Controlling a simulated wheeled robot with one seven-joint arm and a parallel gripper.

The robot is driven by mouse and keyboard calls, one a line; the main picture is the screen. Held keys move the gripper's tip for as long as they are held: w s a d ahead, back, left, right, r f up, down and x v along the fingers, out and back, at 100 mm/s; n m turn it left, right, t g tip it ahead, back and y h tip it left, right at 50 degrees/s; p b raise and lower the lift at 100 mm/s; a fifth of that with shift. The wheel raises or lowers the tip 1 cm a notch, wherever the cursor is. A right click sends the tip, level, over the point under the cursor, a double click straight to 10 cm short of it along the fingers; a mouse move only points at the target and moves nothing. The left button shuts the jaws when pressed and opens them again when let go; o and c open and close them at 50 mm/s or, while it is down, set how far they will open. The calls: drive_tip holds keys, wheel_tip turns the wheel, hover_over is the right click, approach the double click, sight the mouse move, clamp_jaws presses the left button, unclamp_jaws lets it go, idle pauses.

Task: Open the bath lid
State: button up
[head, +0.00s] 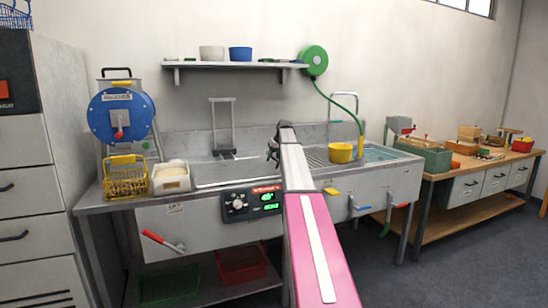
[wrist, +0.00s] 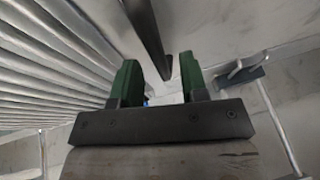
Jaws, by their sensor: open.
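My gripper (head: 273,152) is over the steel bench, at the right end of a flat steel panel (head: 225,172) that looks like the bath lid. In the wrist view my gripper (wrist: 159,66) is open, with its two green fingers apart. A dark bar (wrist: 150,32), perhaps the lid's handle, runs down from the top edge to the gap between the fingertips. I cannot tell whether it touches them. My arm hides part of the bench in the head view. A control box (head: 252,203) with green digits is on the bench front.
A grey upright frame (head: 222,127) stands behind the panel. A blue reel (head: 121,116), a yellow basket (head: 126,177) and a white tub (head: 171,177) are at left. A yellow pot (head: 340,153) stands right of my arm. A ribbed surface (wrist: 50,60) fills the wrist view's left.

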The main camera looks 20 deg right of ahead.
drive_tip(key=shift+w+f, duration=0.1)
drive_tip(key=shift+f, duration=0.15)
clamp_jaws()
drive_tip(key=a+r+n+h, duration=0.1)
drive_tip(key=a+r+h, duration=0.2)
drive_tip(key=a+r, duration=0.5)
drive_tip(key=a+r+h, duration=0.3)
drive_tip(key=a+r, duration=0.1)
drive_tip(key=r, duration=0.8)
drive_tip(key=a+r+n+h, duration=0.1)
drive_tip(key=a+r+h, duration=0.1)
drive_tip(key=a+r, duration=0.6)
drive_tip(key=s+a+r+t+h, duration=0.1)
drive_tip(key=a+r+h, duration=0.2)
drive_tip(key=a, duration=1.1)
drive_tip(key=a+r+n+h, duration=0.1)
drive_tip(key=a+r+h, duration=0.2)
drive_tip(key=a+r, duration=0.4)
drive_tip(key=shift+s+a+r+t+h, duration=0.15)
drive_tip(key=shift+s+a+t+h, duration=0.25)
drive_tip(key=shift+a, duration=3.35)
